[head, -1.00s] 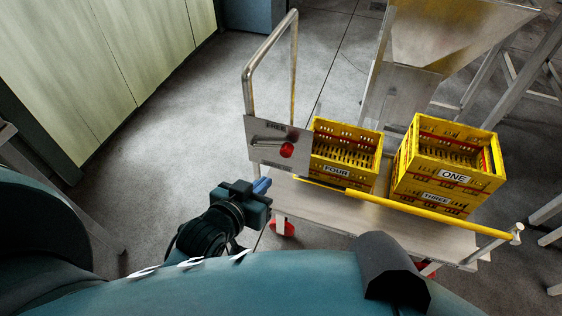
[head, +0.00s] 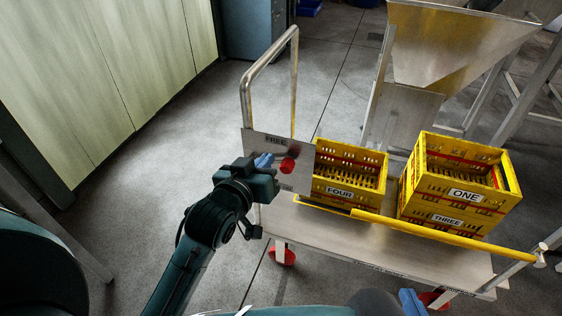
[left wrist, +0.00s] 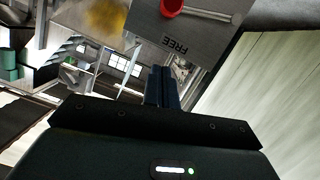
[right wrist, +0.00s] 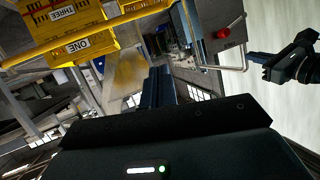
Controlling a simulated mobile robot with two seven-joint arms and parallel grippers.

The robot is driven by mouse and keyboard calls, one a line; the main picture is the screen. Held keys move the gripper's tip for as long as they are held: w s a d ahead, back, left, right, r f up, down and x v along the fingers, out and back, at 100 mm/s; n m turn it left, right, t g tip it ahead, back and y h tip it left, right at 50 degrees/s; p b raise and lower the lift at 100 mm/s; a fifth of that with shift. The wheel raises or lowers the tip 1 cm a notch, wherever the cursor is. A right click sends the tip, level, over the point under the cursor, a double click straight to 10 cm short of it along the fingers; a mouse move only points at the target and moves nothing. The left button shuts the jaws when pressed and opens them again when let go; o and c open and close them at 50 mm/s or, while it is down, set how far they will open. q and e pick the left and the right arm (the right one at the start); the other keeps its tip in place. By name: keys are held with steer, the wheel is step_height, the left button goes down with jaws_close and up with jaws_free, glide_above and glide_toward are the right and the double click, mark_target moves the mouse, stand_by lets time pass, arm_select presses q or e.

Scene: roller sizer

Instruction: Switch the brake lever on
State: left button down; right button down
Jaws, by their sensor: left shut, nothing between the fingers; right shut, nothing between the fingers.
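The brake plate (head: 302,151) is a grey metal panel on the trolley's handle, with FREE at its top edge and a partly hidden label lower down. Its red knob (head: 288,166) is visible; the lever bar is hidden behind my left gripper in the head view. In the left wrist view the silver lever bar (left wrist: 208,13) runs sideways from the red knob (left wrist: 172,6). My left gripper (head: 264,160) is shut and empty, in front of the plate just left of the knob; contact cannot be told. My right gripper (head: 411,301) is shut and empty, low by the trolley's near edge.
The trolley deck (head: 350,238) carries yellow crates: FOUR (head: 340,192) on the left, and ONE (head: 464,194) above THREE (head: 440,219) on the right. A yellow bar (head: 440,232) runs along the near side. A steel hopper (head: 450,50) stands behind. Open floor lies left.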

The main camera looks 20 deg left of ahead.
arm_select(q)
steer(key=b, duration=0.1)
glide_above(281, 162)
steer(key=s, duration=0.3)
step_height(281, 162, down, 2)
steer(key=f, duration=0.2)
steer(key=d+f+b, duration=0.1)
steer(key=shift+s+d+f, duration=0.1)
steer(key=shift+s+f, duration=0.15)
steer(key=shift+f, duration=0.05)
arm_select(e)
steer(key=shift+s+d+r+t, duration=0.3)
steer(key=shift+d+t, duration=0.1)
steer(key=shift+d, duration=0.05)
steer(key=shift+f, duration=0.1)
